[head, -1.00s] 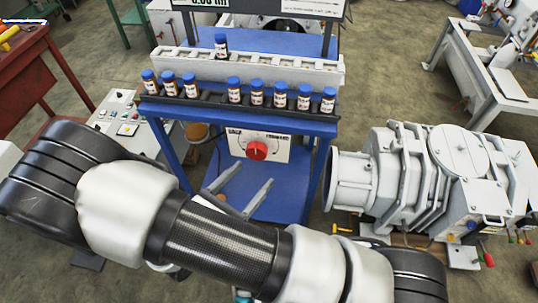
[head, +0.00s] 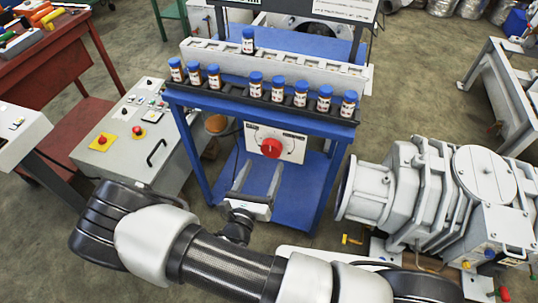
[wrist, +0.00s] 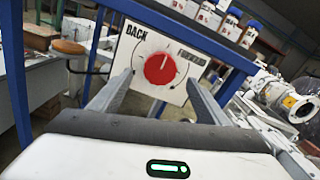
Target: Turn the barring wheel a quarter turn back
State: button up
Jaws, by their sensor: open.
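The barring wheel appears as a round red knob (head: 271,147) on a white panel (head: 294,146) under the blue rack; it also shows in the wrist view (wrist: 160,69). A pale mark is at the knob's upper edge, pointing about upward. The panel reads BACK at left, with a partly hidden word at right that looks like FORWARD. My gripper (head: 261,167) is open and empty in front of and below the knob. In the wrist view its fingers (wrist: 158,84) frame the knob left and right, apparently short of it; no contact is visible.
A row of blue-capped bottles (head: 278,88) stands on the rack above the panel. A grey control box (head: 128,128) with buttons stands at left. A large grey pump (head: 440,185) fills the right. Blue rack legs (head: 332,187) flank the space below the panel.

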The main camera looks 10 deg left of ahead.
aim_at(270, 151)
jog(key=w, duration=0.4)
jog(key=w+d, duration=0.1)
jog(key=w, duration=0.1)
jog(key=shift+w+b, duration=0.2)
jog(key=shift+b, duration=0.15)
jog(key=shift+c, duration=0.3)
jog(key=c, duration=1)
